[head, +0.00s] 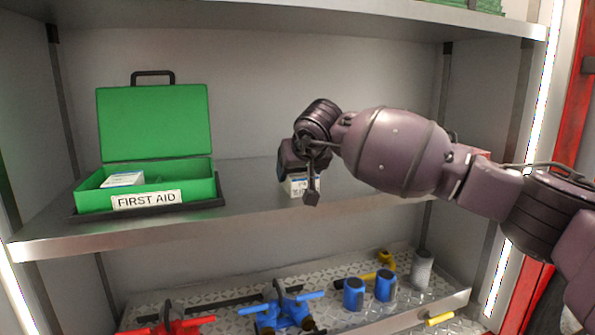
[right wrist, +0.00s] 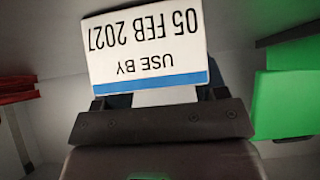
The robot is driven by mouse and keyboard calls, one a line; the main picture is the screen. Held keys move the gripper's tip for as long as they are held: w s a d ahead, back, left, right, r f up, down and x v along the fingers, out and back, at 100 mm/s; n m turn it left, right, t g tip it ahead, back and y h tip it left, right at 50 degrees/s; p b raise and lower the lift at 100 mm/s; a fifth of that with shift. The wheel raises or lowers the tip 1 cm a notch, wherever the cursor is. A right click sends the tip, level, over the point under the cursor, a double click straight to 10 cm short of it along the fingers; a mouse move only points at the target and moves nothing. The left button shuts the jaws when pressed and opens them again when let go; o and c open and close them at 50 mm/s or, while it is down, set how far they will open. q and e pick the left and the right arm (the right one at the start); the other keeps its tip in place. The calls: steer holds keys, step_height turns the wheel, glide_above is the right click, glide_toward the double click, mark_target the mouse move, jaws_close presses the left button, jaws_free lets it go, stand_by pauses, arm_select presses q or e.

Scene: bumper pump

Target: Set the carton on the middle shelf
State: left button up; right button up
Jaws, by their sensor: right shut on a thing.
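My right gripper (head: 304,182) is over the middle shelf (head: 245,190), right of the green first aid box. It is shut on a small white carton (head: 297,187), mostly hidden behind the gripper. In the right wrist view, the carton (right wrist: 145,45) fills the space beyond the gripper (right wrist: 160,105), showing a "USE BY 05 FEB 2027" label, upside down, and a blue stripe. The carton is at or just above the shelf surface; I cannot tell whether it touches. My left gripper is not in view.
The open first aid box (head: 90,200) stands at the shelf's left with another white carton (head: 122,180) inside. A red thing (head: 481,152) shows partly behind my right arm. Red and blue fittings (head: 283,312) and blue cylinders (head: 384,286) stand on the lower shelf.

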steer(key=shift+r, duration=0.1)
steer(key=o, duration=0.9)
steer(key=shift+c, duration=0.2)
steer(key=shift+o, duration=0.4)
steer(key=shift+s+r, duration=0.15)
steer(key=shift+r, duration=0.05)
steer(key=p+v, duration=0.2)
steer(key=v, duration=0.9)
steer(key=shift+s+r, duration=0.2)
steer(key=shift+s, duration=0.05)
